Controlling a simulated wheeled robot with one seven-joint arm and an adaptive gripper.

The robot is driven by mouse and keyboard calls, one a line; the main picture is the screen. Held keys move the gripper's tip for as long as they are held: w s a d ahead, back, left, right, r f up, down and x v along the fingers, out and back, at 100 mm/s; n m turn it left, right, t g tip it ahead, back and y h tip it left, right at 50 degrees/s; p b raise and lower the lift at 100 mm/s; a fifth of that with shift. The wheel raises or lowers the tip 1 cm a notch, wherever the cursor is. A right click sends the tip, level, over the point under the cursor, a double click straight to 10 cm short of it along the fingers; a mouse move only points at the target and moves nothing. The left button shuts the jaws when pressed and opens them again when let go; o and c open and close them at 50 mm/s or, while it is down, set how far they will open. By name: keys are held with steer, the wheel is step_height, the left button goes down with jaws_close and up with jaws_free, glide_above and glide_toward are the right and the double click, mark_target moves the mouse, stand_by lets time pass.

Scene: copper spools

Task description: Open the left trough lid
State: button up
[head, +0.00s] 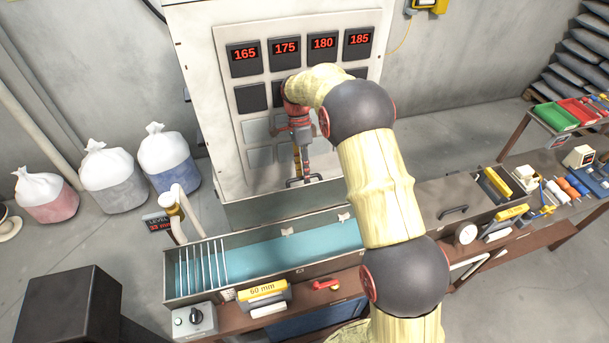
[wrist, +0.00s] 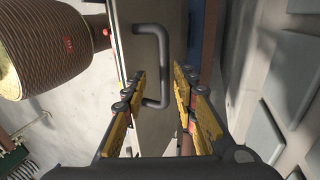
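The left trough (head: 300,270) stands in front of the cabinet, with pale blue liquid showing inside. Its lid (head: 265,212) stands raised along the trough's back edge, with a dark handle (head: 305,180) near its top. In the wrist view the same handle (wrist: 163,65) is a dark bent bar on the lid panel (wrist: 142,70). My gripper (head: 303,170) is over the handle, fingers pointing down. In the wrist view my gripper (wrist: 160,85) is open, with the handle between its two fingers and a gap on the right side.
The right lid (head: 440,200) lies closed beyond my arm. A control panel (head: 300,90) with red numbers rises behind the trough. White rods (head: 203,265) cross the trough's left end. A brown ribbed cylinder (wrist: 50,45) shows at left in the wrist view.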

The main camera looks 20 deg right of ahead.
step_height(320, 180, up, 8)
steer(key=shift+r, duration=0.2)
stand_by(0.6)
step_height(320, 180, down, 3)
steer(key=n, duration=0.5)
steer(key=shift+s+f, duration=0.1)
steer(key=shift+f, duration=0.1)
steer(key=s+f+n+t+b, duration=0.2)
steer(key=s+n+t+b, duration=0.2)
steer(key=s+b, duration=0.7)
steer(key=s+f+n+t+b, duration=0.3)
steer(key=s+n+b, duration=0.6)
steer(key=s, duration=1.4)
steer(key=t+b, duration=0.2)
steer(key=b, duration=0.1)
steer(key=shift+a, duration=0.35)
